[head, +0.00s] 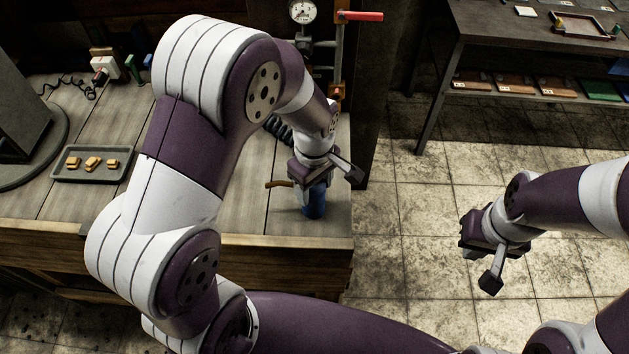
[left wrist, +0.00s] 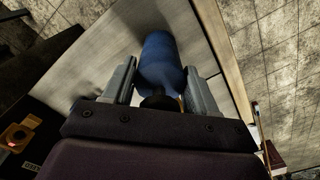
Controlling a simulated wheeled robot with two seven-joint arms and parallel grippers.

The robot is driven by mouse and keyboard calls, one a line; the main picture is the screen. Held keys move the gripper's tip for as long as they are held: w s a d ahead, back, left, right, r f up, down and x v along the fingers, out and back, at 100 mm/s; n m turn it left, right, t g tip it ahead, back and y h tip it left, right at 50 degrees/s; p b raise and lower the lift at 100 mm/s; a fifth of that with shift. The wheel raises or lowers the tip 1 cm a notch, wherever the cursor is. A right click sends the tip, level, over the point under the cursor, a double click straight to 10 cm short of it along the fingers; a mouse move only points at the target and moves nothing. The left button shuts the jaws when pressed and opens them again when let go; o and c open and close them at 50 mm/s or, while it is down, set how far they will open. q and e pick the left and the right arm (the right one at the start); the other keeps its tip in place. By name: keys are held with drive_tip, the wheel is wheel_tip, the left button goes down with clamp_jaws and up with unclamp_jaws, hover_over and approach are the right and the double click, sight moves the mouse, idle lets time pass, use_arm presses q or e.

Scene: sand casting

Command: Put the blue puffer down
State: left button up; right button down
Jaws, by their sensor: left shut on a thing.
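The blue puffer (head: 314,202) is at the right end of the wooden workbench (head: 240,210), close to its front edge. Its lower part shows below my left gripper (head: 318,180); the upper part is hidden by the gripper. In the left wrist view the blue puffer (left wrist: 160,62) lies between the two fingers of my left gripper (left wrist: 160,85), which is shut on it. Whether its base touches the bench top is hard to tell. My right gripper (head: 482,262) hangs over the tiled floor, away from the bench; its finger gap is not clear.
A grey tray (head: 66,176) with several small tan pieces lies at the bench's left. A pressure gauge (head: 303,11) and a red-handled valve (head: 362,16) stand behind the bench. A dark shelf table (head: 500,45) is at the back right. The bench's right edge is close.

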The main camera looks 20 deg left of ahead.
use_arm(q)
drive_tip(key=shift+f, duration=0.1)
drive_tip(key=shift+f, duration=0.15)
drive_tip(key=o, duration=1.4)
wheel_tip(320, 180, up, 12)
drive_tip(key=shift+f+b, duration=0.25)
drive_tip(key=shift+b, duration=0.1)
drive_tip(key=shift+a+r, duration=0.1)
drive_tip(key=shift+r, duration=0.15)
drive_tip(key=s+a+f+m, duration=0.1)
drive_tip(key=s+f+m, duration=0.1)
drive_tip(key=m, duration=0.2)
drive_tip(key=s+a+f+m+t, duration=0.1)
drive_tip(key=s+a+f+m, duration=0.1)
drive_tip(key=s+m, duration=0.1)
drive_tip(key=s+a+f+m, duration=0.2)
drive_tip(key=s+m, duration=0.1)
drive_tip(key=m, duration=0.2)
drive_tip(key=shift+s+a, duration=0.2)
drive_tip(key=shift+s, duration=0.05)
